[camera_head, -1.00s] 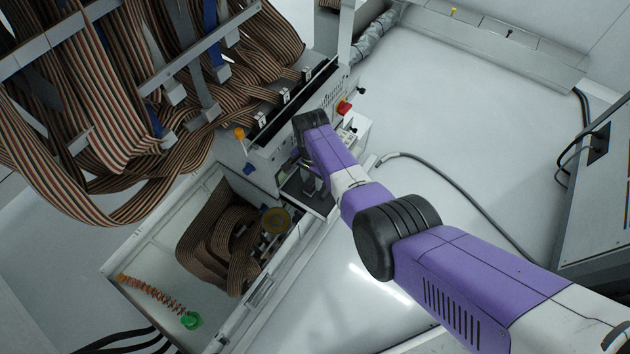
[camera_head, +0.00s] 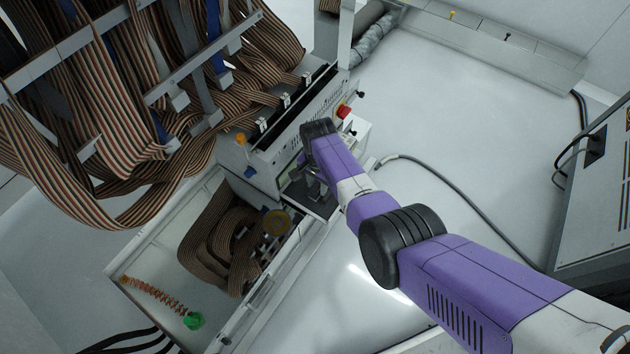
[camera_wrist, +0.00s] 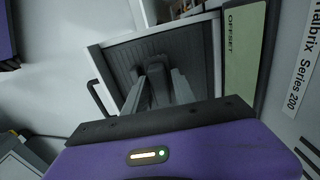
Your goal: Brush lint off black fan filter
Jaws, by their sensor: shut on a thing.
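In the wrist view, a dark ribbed panel (camera_wrist: 200,62) in a pale frame fills the middle; it looks like the black fan filter. My gripper (camera_wrist: 157,84) points at it, with its grey fingers closed on a dark thing (camera_wrist: 156,72), perhaps a brush. The thing's tip lies in front of the panel; I cannot tell whether it touches. Lint cannot be made out. In the head view my gripper (camera_head: 312,184) is small, beside the white cabinet's lower right side, and my wrist partly hides that area.
A black handle (camera_wrist: 99,98) sits left of the panel, and a green OFFSET plate (camera_wrist: 244,50) right of it. In the head view, an open bin (camera_head: 150,262) holds coiled ribbon cable. A red knob (camera_head: 343,111) juts near my wrist. A grey hose (camera_head: 460,190) crosses the otherwise clear floor.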

